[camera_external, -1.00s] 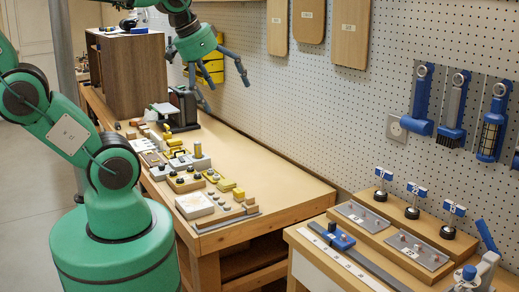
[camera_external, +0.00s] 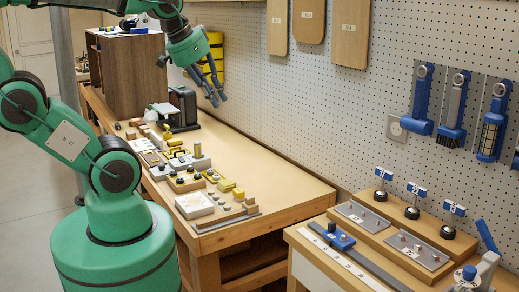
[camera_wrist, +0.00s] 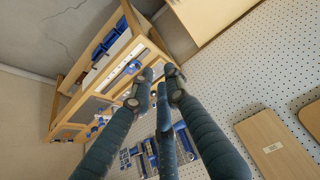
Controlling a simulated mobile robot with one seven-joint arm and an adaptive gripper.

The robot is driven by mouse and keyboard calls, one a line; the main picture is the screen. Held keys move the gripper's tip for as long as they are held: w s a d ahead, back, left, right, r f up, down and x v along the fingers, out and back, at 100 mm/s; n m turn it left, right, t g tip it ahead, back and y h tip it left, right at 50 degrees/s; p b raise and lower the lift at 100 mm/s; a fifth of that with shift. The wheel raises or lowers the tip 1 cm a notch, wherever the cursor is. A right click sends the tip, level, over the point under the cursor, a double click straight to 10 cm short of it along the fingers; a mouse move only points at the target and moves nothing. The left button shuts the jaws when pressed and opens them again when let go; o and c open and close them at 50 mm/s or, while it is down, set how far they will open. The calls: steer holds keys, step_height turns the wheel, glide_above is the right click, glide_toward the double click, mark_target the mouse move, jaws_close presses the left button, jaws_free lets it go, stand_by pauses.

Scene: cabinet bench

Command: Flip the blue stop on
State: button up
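A blue stop (camera_external: 341,240) sits on the pale strip and grey rail along the near-left side of the right bench (camera_external: 306,261) in the external view. Its exact flip position is too small to tell. My gripper (camera_external: 214,99) hangs in the air above the back of the left bench, well left of the stop and apart from it. Its fingers are separated and empty. The wrist view shows the fingers (camera_wrist: 150,92) in front, with a tilted bench with blue parts (camera_wrist: 122,50) far beyond; I cannot tell which part is the stop.
Blue-topped posts (camera_external: 413,199) and metal plates (camera_external: 363,215) stand on the raised board behind the stop. A blue-handled clamp (camera_external: 487,238) is at the right. Small blocks crowd the left bench (camera_external: 275,190). Blue tools (camera_external: 453,110) hang on the pegboard. A gap separates the benches.

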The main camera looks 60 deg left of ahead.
steer(key=shift+w+f, duration=0.1)
steer(key=shift+w, duration=0.1)
jaws_close()
steer(key=w+d+f+n+g+h, duration=0.2)
steer(key=w+f+n, duration=0.2)
steer(key=w+f, duration=0.3)
steer(key=w+d+f+n+g+h, duration=0.3)
steer(key=w+f+n, duration=0.15)
steer(key=w, duration=0.35)
steer(key=w+f+n+h, duration=0.2)
steer(key=w+f+n, duration=0.2)
steer(key=f, duration=0.6)
steer(key=w+f+n+h+p, duration=0.1)
steer(key=w+f+n+h, duration=0.1)
steer(key=w+f+n, duration=0.3)
steer(key=shift+w+f+g, duration=0.3)
steer(key=shift+w+f, duration=0.8)
steer(key=shift+f, duration=1.25)
steer(key=shift+d, duration=0.2)
